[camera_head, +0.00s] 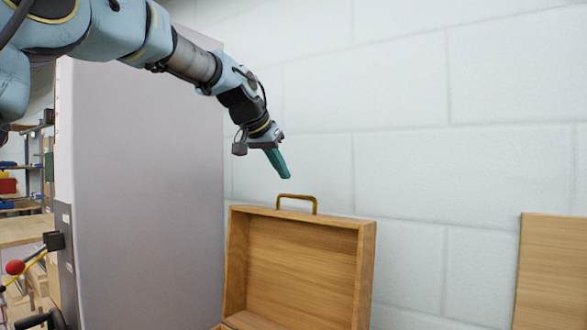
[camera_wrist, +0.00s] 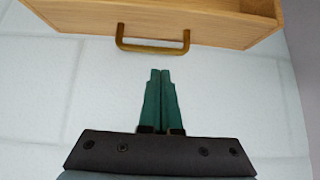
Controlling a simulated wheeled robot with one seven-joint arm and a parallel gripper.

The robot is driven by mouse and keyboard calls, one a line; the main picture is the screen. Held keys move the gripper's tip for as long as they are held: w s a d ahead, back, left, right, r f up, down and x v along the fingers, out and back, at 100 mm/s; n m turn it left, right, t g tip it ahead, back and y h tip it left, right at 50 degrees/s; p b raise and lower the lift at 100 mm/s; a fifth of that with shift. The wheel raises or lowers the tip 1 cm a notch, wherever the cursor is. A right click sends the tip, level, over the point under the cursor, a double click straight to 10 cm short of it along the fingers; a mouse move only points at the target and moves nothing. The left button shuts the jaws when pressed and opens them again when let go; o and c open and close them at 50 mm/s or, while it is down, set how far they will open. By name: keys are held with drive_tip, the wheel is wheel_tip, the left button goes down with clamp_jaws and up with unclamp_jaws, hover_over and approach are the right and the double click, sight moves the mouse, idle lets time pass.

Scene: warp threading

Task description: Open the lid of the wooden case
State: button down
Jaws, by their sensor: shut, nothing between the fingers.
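The wooden case (camera_head: 229,325) stands in the lower middle of the head view, its lower part cut off by the frame edge. Its lid (camera_head: 300,262) stands raised, with the hollow inner side facing the camera. A brass handle (camera_head: 297,196) sits on the lid's top edge. In the wrist view the handle (camera_wrist: 152,48) hangs from the lid's edge (camera_wrist: 200,28) at the top. My gripper (camera_head: 289,176) is just above the handle, apart from it. Its green fingers (camera_wrist: 160,75) are shut together and empty, pointing toward the handle.
A pale block wall (camera_head: 430,100) is behind the case. A tall light-grey panel (camera_head: 140,190) stands to the left, close to my arm. A wooden board (camera_head: 552,270) is at the right. Shelves (camera_head: 22,200) and a bench show at the far left. The space right of my gripper is clear.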

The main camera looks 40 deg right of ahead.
drive_tip(key=p+x, duration=0.1)
drive_tip(key=x, duration=0.6)
drive_tip(key=shift+p, duration=0.4)
drive_tip(key=shift+w+a, duration=0.1)
